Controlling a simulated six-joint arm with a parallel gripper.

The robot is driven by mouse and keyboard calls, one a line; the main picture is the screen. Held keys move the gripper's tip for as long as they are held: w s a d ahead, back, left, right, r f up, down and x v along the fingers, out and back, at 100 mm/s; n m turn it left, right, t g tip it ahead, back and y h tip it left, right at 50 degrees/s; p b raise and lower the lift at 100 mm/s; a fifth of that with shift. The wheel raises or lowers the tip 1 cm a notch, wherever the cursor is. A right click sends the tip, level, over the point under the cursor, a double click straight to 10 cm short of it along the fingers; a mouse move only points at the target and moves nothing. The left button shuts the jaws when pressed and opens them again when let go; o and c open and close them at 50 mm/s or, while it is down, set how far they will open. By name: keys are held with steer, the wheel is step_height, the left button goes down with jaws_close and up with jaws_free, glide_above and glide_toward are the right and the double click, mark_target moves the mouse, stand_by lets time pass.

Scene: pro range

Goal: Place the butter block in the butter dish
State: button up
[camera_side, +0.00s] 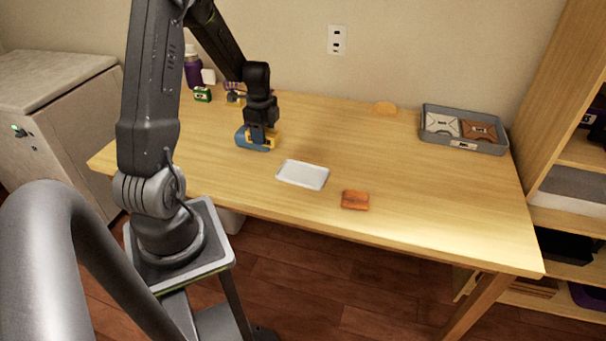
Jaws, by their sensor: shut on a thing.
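My gripper (260,138) points down over the left half of the table and is shut on a blue-and-yellow block (243,139), which I take to be the butter block. The fingers hide the middle of it, and I cannot tell whether it touches the table. A shallow white rectangular dish (302,174), which looks like the butter dish, lies in front of and to the right of my gripper. The dish looks empty, and the block is apart from it.
An orange-brown packet (355,200) lies right of the dish, near the front edge. A grey tray (463,146) with two packets stands at the back right.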

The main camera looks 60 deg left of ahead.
steer(key=shift+s+d+f, duration=0.15)
steer(key=shift+s+d, duration=0.05)
glide_above(302, 174)
step_height(302, 174, down, 7)
steer(key=shift+d+r, duration=0.1)
steer(key=shift+r, duration=0.05)
steer(key=shift+f, duration=2)
steer(key=shift+f, duration=0.15)
steer(key=o, duration=1)
